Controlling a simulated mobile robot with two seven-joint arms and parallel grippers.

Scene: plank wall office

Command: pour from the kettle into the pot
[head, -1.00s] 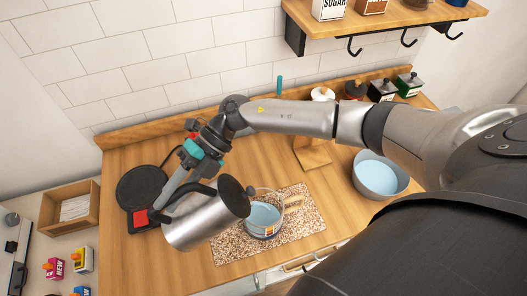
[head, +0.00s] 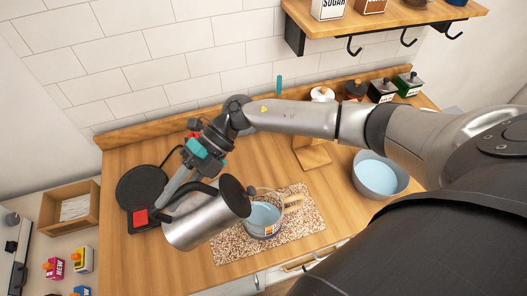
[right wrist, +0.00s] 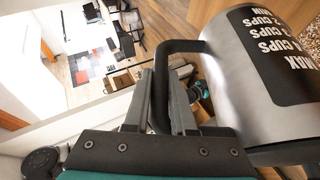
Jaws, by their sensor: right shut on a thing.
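The steel kettle (head: 200,222) with a dark lid and dark handle is held tilted, its lid end toward the pot. In the right wrist view its side (right wrist: 245,75) shows a black panel with cup marks. My right gripper (head: 183,185) is shut on the kettle's handle; in the right wrist view the fingers (right wrist: 172,100) clasp the dark handle bar. The pot (head: 266,229), a clear vessel with light blue content, stands on the speckled board just right of the kettle. The kettle's lid end overlaps the pot's left rim in view. No stream of liquid shows. My left gripper is not in view.
A black round hot plate (head: 142,186) with a red switch lies at left. A grey bowl (head: 380,176) with blue content stands at right, near a wooden stand (head: 312,153). The speckled board (head: 233,248) lies at the counter's front. A wooden box (head: 67,210) is at far left.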

